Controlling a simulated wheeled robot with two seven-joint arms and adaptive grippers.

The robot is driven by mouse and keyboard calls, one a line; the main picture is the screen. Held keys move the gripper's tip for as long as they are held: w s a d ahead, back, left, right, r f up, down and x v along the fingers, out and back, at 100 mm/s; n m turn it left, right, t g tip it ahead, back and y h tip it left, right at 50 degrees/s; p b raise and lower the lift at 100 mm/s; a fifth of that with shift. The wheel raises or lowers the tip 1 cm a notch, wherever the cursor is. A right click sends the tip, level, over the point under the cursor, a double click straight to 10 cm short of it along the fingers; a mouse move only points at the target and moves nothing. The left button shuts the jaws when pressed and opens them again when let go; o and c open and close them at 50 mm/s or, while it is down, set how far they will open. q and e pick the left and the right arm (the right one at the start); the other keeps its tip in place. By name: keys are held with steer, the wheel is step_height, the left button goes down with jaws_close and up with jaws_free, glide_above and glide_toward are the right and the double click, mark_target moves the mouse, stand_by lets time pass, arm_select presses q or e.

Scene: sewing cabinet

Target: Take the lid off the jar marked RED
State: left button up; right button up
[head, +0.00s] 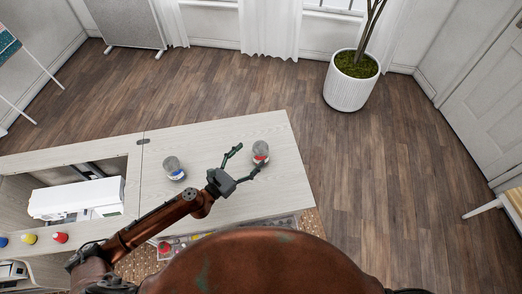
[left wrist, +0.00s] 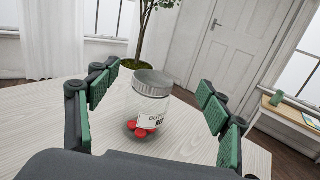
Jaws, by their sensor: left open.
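A clear jar with red pieces inside (head: 261,155) stands upright near the right end of the pale cabinet top (head: 215,200). In the left wrist view the jar (left wrist: 150,108) has its grey lid (left wrist: 153,82) on and a white label turned partly away, its word unreadable. My left gripper (head: 246,162) is open and empty. In the left wrist view its green-padded fingers (left wrist: 158,103) stand wide, one to each side of the jar, which appears between and beyond them. I cannot tell any touch. My right gripper is not in view.
A second jar with blue contents (head: 173,169) stands to the left of my gripper. A white sewing machine (head: 78,199) sits in the cabinet's opening. Several coloured spools (head: 30,239) are at the left. A potted plant (head: 350,88) stands on the floor behind.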

mark_target(255, 160)
arm_select(q)
steer(key=f+b, duration=0.1)
steer(key=f, duration=0.1)
steer(key=f+b, duration=0.1)
steer(key=f, duration=0.2)
steer(key=f+b, duration=0.2)
steer(key=f, duration=0.1)
steer(key=shift+w+a+f, duration=0.1)
steer(key=shift+a, duration=0.15)
steer(key=shift+w+d+f, duration=0.1)
steer(key=shift+w+d, duration=0.1)
steer(key=shift+w+d+r, duration=0.2)
steer(key=shift+w+d, duration=0.45)
steer(key=shift+w, duration=0.05)
steer(key=x, duration=0.5)
steer(key=shift+b, duration=0.3)
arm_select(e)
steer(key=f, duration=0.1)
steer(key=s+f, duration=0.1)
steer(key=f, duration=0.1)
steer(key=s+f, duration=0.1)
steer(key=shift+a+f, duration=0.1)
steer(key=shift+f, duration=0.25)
arm_select(q)
steer(key=c, duration=1.4)
steer(key=shift+r, duration=0.1)
